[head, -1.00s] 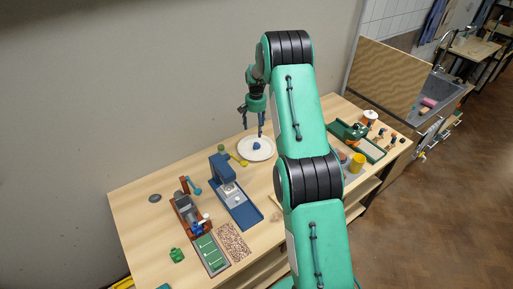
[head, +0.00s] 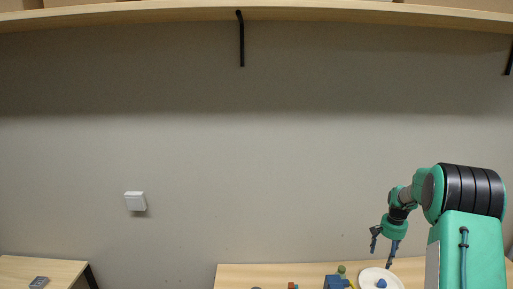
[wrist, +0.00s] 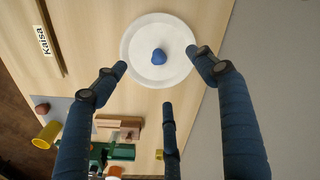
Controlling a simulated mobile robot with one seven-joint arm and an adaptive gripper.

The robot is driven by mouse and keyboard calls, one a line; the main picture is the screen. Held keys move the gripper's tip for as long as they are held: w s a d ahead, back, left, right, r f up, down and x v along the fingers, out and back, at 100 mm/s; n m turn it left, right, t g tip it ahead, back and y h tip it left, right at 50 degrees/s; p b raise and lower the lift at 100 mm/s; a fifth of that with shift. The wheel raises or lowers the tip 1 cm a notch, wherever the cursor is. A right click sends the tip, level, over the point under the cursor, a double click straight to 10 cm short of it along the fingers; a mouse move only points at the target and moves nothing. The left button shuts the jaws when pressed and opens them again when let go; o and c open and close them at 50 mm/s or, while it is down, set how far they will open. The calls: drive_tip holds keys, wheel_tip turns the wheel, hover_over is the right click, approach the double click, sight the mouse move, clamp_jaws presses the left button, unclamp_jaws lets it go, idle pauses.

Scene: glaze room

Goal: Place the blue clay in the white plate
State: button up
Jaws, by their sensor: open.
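The blue clay (head: 381,283) is a small rounded lump. It lies in the white plate (head: 366,276) on the table, near the bottom edge of the head view. In the wrist view the clay (wrist: 159,56) rests near the middle of the plate (wrist: 138,40), with bare plate all around it. My gripper (head: 382,255) is above the plate, its fingers pointing down. The fingers are spread open with nothing between them, and they are apart from the clay.
A wooden shelf (head: 300,13) runs along the wall above. A blue device (head: 335,283) stands left of the plate.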

drive_tip(key=s+a+r+n+t+b, duration=0.1)
drive_tip(key=s+a+r+n+b, duration=0.15)
drive_tip(key=s+a+r, duration=0.8)
drive_tip(key=s+a+r+n+t+b, duration=0.1)
drive_tip(key=s+a+r+n+b, duration=0.15)
drive_tip(key=s+a+r, duration=0.7)
drive_tip(key=s+a+r+n+t+b, duration=0.1)
drive_tip(key=s+a+r+b, duration=0.15)
drive_tip(key=s+a, duration=0.35)
drive_tip(key=s+a+r+t+b, duration=0.1)
drive_tip(key=s+a+r, duration=0.3)
drive_tip(key=s, duration=0.4)
drive_tip(key=s+a+f+n+b, duration=0.1)
drive_tip(key=s+a+f, duration=0.1)
drive_tip(key=s, duration=0.5)
drive_tip(key=s+a+f+n+t+b, duration=0.1)
drive_tip(key=s+a+f, duration=0.1)
drive_tip(key=s, duration=0.5)
drive_tip(key=shift+s+a+f+b, duration=0.3)
drive_tip(key=shift+s+a+f, duration=0.1)
drive_tip(key=shift+f, duration=0.5)
